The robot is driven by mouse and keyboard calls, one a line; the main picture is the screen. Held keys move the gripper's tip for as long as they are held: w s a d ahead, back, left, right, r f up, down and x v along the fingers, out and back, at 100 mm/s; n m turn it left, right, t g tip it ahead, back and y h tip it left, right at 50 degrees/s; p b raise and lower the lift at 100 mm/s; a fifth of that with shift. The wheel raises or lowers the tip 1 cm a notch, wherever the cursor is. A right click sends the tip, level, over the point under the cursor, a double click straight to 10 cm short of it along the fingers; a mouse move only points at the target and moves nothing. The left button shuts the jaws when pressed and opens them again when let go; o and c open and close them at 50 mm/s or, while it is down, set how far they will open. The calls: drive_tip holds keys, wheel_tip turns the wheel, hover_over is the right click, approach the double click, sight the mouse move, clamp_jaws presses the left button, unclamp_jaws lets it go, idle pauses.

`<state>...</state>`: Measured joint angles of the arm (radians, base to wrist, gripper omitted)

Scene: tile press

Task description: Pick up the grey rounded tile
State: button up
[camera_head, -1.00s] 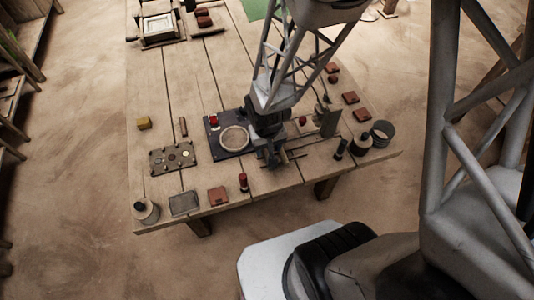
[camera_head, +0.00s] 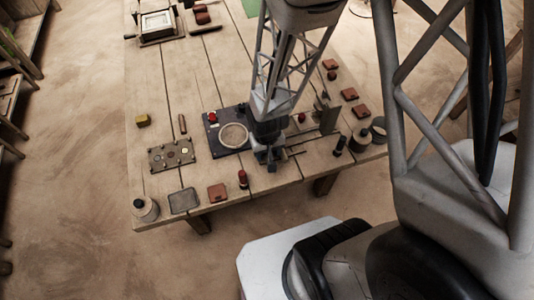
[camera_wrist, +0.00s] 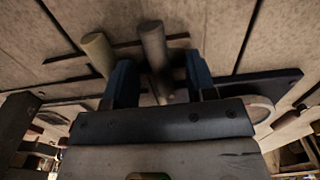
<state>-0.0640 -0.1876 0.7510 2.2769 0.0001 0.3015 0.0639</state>
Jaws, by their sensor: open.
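The grey rounded tile (camera_head: 184,201) lies flat near the front left edge of the wooden table in the head view. A reddish square tile (camera_head: 217,193) lies to its right. My gripper (camera_head: 267,160) is low over the table, well to the right of and farther back than the grey tile. In the wrist view, the two blue fingers of my gripper (camera_wrist: 160,65) stand apart. A dark grey rod (camera_wrist: 155,50) shows between them, and I cannot tell whether it touches them. The grey tile is not identifiable in the wrist view.
A dark board with a round plate (camera_head: 233,136) is just left of my gripper. A plate with small discs (camera_head: 171,155) lies behind the grey tile. A round pot (camera_head: 146,210) stands left of the tile, and a red-topped peg (camera_head: 243,179) stands right of the reddish tile.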

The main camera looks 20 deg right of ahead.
clamp_jaws()
drive_tip(key=shift+r, duration=0.15)
idle(0.4)
drive_tip(key=shift+r, duration=0.85)
drive_tip(key=shift+s+r, duration=0.25)
drive_tip(key=shift+r, duration=0.6)
drive_tip(key=s+d+r, duration=0.1)
drive_tip(key=s, duration=1.4)
drive_tip(key=shift+s+r, duration=0.15)
drive_tip(key=shift+s, duration=0.05)
